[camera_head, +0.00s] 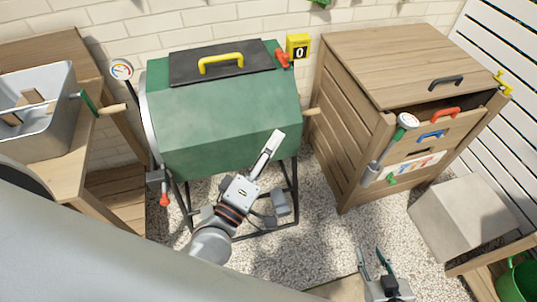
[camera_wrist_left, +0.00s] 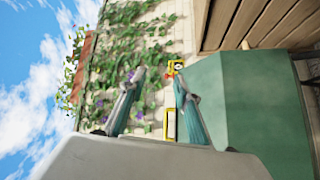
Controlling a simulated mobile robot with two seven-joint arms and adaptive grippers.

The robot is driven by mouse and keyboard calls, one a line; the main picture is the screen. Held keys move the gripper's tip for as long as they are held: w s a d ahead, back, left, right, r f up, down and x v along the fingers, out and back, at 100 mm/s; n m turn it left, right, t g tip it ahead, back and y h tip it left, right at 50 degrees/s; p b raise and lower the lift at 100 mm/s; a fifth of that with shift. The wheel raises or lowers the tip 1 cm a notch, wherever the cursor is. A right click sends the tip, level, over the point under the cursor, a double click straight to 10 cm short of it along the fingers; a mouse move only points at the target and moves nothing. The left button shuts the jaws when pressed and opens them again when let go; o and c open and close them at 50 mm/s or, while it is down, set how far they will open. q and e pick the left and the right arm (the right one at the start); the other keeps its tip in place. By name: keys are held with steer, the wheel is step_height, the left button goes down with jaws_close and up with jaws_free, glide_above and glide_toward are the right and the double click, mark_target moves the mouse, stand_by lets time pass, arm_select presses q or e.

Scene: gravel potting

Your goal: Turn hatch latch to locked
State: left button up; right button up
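The green drum (camera_head: 215,120) has a dark hatch (camera_head: 190,70) on top with a yellow handle (camera_head: 221,63). The orange-red hatch latch (camera_head: 282,58) is at the hatch's right edge, beside a yellow counter showing 0 (camera_head: 298,46). My left gripper (camera_head: 273,145) is in front of the drum's lower right part, apart from the latch. In the left wrist view its fingers (camera_wrist_left: 157,92) are spread and empty, with the yellow handle (camera_wrist_left: 170,123) and the counter (camera_wrist_left: 175,66) beyond; the latch is too small there to read. My right gripper (camera_head: 373,265) is open and empty at the bottom.
A wooden cabinet (camera_head: 350,130) with coloured handles stands right of the drum. A dial-topped probe (camera_head: 390,145) is in front of it. A grey box (camera_head: 465,215) is at the right. A grey tub (camera_head: 45,130) sits on a bench at the left. Gravel floor lies between.

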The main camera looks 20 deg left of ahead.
arm_select(q)
steer(key=shift+s+f+m, duration=0.2)
steer(key=shift+f+m, duration=0.05)
steer(key=shift+m, duration=0.05)
stand_by(0.4)
